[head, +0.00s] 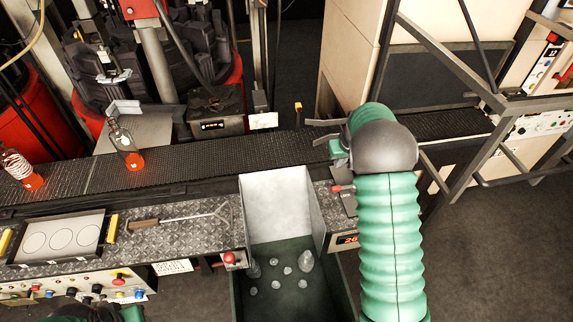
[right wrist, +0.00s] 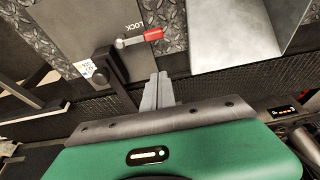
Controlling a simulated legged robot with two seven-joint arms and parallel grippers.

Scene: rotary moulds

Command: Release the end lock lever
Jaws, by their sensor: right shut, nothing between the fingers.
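The end lock lever (head: 343,188) has a red handle and sits on a grey plate at the right end of the front panel. In the right wrist view the lever (right wrist: 151,36) points right, with its red grip beside the word LOCK. My right gripper (head: 319,132) is over the conveyor, beyond the lever in the head view. In the right wrist view my right gripper (right wrist: 158,80) has its fingers together and empty, apart from the lever. Part of my left arm shows at the bottom left of the head view; its fingers are not visible.
A black bracket (right wrist: 112,68) stands close beside the fingers. A metal chute (head: 272,205) leads to a bin with several glass pieces, left of the lever. Bottles with orange bases (head: 125,148) stand on the conveyor (head: 215,160). A metal frame (head: 450,75) is at right.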

